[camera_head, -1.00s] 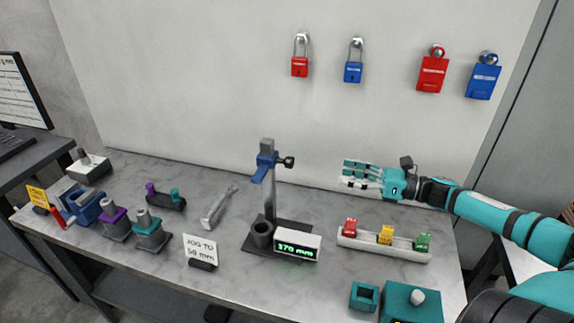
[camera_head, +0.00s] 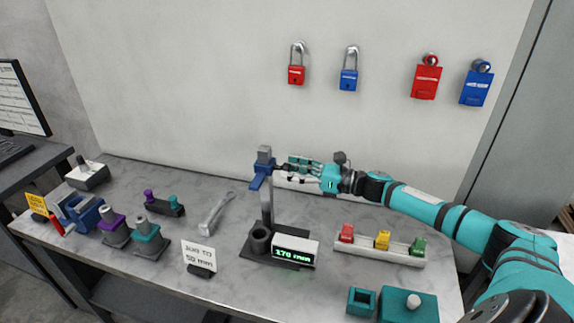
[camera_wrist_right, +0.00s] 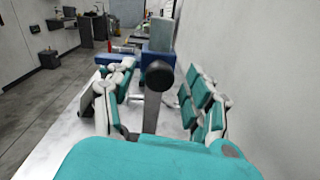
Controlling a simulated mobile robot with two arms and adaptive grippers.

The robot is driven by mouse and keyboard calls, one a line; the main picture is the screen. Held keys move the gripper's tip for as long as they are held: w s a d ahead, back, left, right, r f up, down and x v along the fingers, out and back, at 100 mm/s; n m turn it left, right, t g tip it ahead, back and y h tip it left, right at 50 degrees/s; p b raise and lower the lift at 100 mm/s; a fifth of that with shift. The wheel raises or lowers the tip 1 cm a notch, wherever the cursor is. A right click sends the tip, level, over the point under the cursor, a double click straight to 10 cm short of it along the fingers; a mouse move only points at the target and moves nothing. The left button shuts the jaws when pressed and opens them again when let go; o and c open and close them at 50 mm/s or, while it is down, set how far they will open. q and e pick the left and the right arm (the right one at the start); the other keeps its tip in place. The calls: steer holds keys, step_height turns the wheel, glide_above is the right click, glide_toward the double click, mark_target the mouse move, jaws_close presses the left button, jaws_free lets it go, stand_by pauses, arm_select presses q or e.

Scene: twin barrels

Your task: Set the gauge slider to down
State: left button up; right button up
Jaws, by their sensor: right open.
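The gauge stand (camera_head: 266,208) is a grey upright column on a dark base. Its blue slider (camera_head: 262,174) sits near the top of the column, with a dark round knob on its right side. The display (camera_head: 295,251) on the base reads 170 mm in green. My right gripper (camera_head: 290,170) is at the knob's height, coming from the right, and covers the knob in the head view. In the right wrist view the black knob (camera_wrist_right: 159,75) lies between the two open fingers; I cannot tell whether they touch it. My left gripper is not in view.
A sign (camera_head: 199,256) reading "JOG TO 50 mm" stands left of the gauge base. A wrench-like grey tool (camera_head: 216,212) lies to the left. A tray (camera_head: 380,248) with red, yellow and green blocks is at right. Padlocks hang on the wall behind.

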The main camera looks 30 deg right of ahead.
steer(key=shift+x, duration=0.8)
steer(key=shift+c, duration=0.2)
jaws_close()
